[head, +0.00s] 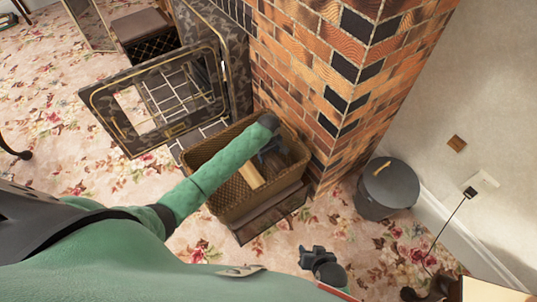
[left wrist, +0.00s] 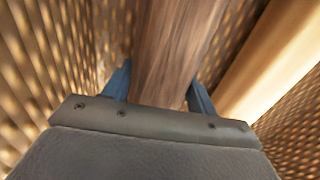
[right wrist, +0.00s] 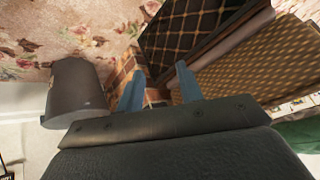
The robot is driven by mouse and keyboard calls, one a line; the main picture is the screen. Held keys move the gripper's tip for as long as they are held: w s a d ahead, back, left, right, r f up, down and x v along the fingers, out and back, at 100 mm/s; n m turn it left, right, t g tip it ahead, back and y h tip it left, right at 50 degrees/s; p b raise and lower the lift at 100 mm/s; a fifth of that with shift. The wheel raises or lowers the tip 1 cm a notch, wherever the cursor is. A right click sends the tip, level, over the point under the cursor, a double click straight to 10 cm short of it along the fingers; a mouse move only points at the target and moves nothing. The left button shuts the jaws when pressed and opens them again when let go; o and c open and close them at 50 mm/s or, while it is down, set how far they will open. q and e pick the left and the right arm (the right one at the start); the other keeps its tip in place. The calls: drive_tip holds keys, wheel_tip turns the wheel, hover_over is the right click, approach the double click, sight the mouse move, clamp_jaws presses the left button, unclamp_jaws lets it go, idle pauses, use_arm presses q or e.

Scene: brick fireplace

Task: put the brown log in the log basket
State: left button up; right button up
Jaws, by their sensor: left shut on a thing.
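In the left wrist view my left gripper (left wrist: 158,95) is shut on the brown log (left wrist: 172,50), with a blue finger on either side. The basket's woven walls (left wrist: 35,60) surround it there. In the head view the brown log (head: 277,161) is partly hidden by my gripper. A pale log (head: 251,176) lies in the basket beside it. My right gripper (right wrist: 160,88) is open and empty, low at the right, outside the basket.
A dark lidded bucket (head: 388,188) stands right of the chimney (head: 320,70). An open patterned fire door (head: 120,128) stands left of the basket.

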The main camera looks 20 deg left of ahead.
use_arm(q)
drive_tip(key=o, duration=1.3)
drive_tip(key=shift+f, duration=0.1)
drive_tip(key=shift+c, duration=0.2)
use_arm(e)
drive_tip(key=shift+r, duration=0.15)
use_arm(q)
wheel_tip(320, 180, up, 12)
drive_tip(key=shift+r+p, duration=0.15)
drive_tip(key=shift+p, duration=0.15)
use_arm(e)
wheel_tip(320, 180, up, 3)
drive_tip(key=shift+w+f, duration=0.15)
